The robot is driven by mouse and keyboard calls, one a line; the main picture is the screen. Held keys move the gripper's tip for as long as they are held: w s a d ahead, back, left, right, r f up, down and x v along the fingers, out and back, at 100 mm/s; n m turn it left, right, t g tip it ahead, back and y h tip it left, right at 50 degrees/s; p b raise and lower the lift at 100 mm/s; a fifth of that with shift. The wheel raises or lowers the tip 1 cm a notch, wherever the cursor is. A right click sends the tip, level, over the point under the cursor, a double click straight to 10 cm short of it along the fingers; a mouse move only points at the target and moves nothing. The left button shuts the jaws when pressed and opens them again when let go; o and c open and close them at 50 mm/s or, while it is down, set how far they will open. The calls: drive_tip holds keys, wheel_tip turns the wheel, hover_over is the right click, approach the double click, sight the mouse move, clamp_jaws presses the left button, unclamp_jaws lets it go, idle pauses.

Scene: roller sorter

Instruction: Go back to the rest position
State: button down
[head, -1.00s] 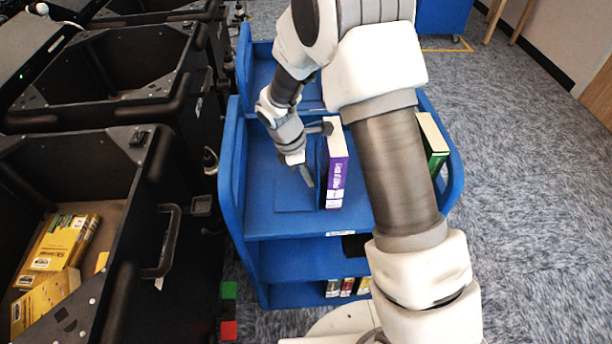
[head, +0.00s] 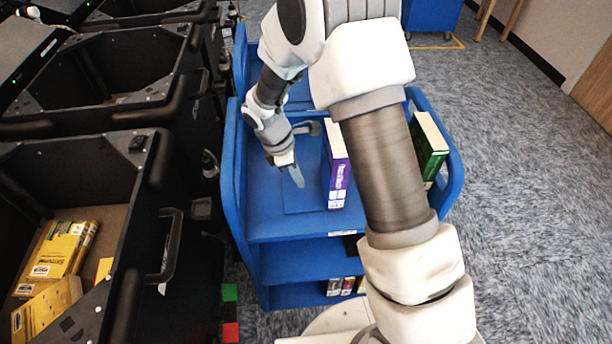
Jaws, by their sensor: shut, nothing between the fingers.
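My gripper (head: 297,178) is shut and empty. It hangs just above the top shelf of the blue cart (head: 270,228), to the left of an upright purple book (head: 337,175). A small gap shows between the fingers and the book. My arm crosses the middle of the view and hides part of the cart's top shelf.
A green book (head: 428,148) stands at the right side of the cart. More books (head: 347,286) sit on a lower shelf. Black bins (head: 125,190) line the left, the nearest holding yellow books (head: 62,250). Carpet (head: 530,200) on the right is clear.

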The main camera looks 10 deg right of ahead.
drive_tip(key=p+v, duration=0.1)
drive_tip(key=v, duration=0.8)
drive_tip(key=shift+d+r, duration=0.15)
drive_tip(key=shift+r, duration=0.1)
drive_tip(key=shift+r, duration=0.1)
drive_tip(key=s+d+r+m+t, duration=0.1)
drive_tip(key=s+d+r+m, duration=0.25)
drive_tip(key=r, duration=0.55)
drive_tip(key=s+d+r+m+t+y+p, duration=0.1)
drive_tip(key=s+d+r+m+t+p, duration=0.1)
drive_tip(key=s+d+r+m, duration=0.2)
drive_tip(key=s+d+r+m+t+y+p, duration=0.1)
drive_tip(key=s+d+r+m, duration=0.4)
drive_tip(key=s+r+m, duration=0.5)
drive_tip(key=s+r+t+y, duration=0.1)
drive_tip(key=s, duration=0.3)
drive_tip(key=shift+t+p, duration=0.35)
drive_tip(key=shift+t, duration=0.05)
drive_tip(key=shift+d+m, duration=0.1)
drive_tip(key=shift+m, duration=0.15)
